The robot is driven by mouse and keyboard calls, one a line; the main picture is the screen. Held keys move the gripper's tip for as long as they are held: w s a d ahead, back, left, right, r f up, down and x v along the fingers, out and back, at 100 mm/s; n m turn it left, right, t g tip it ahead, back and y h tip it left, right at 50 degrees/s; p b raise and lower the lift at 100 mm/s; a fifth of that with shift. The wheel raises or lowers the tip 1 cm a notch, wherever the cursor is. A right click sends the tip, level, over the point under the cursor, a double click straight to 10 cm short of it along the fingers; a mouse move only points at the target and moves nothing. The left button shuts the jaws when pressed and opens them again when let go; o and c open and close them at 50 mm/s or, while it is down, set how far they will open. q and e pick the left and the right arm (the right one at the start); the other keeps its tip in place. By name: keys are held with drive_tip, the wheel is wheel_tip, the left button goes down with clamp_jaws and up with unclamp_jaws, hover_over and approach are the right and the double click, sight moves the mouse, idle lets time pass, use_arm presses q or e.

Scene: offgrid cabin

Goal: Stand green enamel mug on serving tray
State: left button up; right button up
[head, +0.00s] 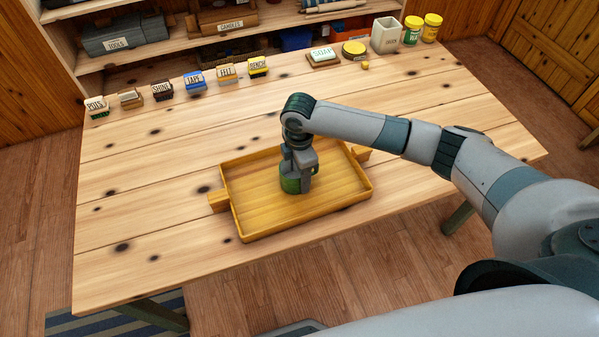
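The serving tray (245,223) is a shallow yellow wooden tray with a raised rim and side handles, lying on the table. The green enamel mug (291,185) is inside the tray's outline, near its middle. It looks upright, with its top and part of its side hidden by my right gripper. My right gripper (301,175) points straight down at the mug, its fingers around or against the mug's upper part. I cannot see clearly whether the mug's base touches the tray floor. My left gripper is not in view.
The wooden table (150,220) is clear around the tray. A soap block (322,55), a white container (386,35) and yellow-lidded jars (431,27) stand at the back right. Shelves rise behind.

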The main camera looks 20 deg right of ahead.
drive_tip(key=o, duration=1.1)
drive_tip(key=shift+f, duration=0.1)
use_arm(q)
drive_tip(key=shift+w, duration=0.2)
use_arm(e)
drive_tip(key=shift+r, duration=0.45)
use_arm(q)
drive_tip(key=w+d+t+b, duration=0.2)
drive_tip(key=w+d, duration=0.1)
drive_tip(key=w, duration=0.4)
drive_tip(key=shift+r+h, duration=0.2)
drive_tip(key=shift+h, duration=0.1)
use_arm(e)
wheel_tip(320, 180, up, 11)
drive_tip(key=shift+r, duration=0.2)
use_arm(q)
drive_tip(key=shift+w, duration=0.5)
use_arm(e)
drive_tip(key=shift+s+f, duration=0.1)
drive_tip(key=shift+s, duration=0.05)
